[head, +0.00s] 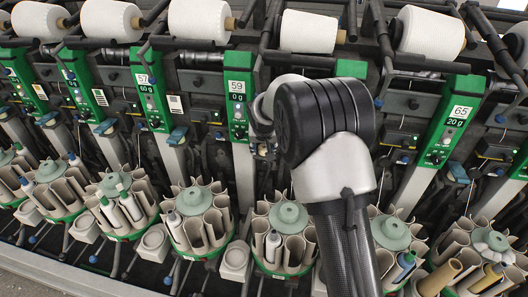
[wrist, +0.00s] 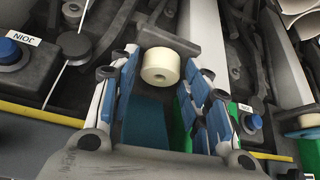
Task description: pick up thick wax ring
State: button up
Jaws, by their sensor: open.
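In the wrist view a thick cream wax ring (wrist: 161,67) with a small central hole lies just past the fingertips of my gripper (wrist: 167,62). The two fingers with blue pads stand apart on either side of the ring, and the ring lies near the gap between their tips. I cannot tell whether either finger touches it. A dark grey part lies directly behind the ring. In the head view my arm covers this spot, and neither the ring nor the fingers can be made out.
A blue JOIN button (wrist: 8,50) is at the left, and another blue button (wrist: 252,122) is right of the fingers. A yellow rail (wrist: 40,109) runs across. In the head view, winding units with white yarn cones (head: 308,32) and round bobbin magazines (head: 198,215) crowd both sides of my arm.

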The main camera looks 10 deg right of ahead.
jog(key=c, duration=0.7)
jog(key=shift+o, duration=0.2)
jog(key=shift+r, duration=0.15)
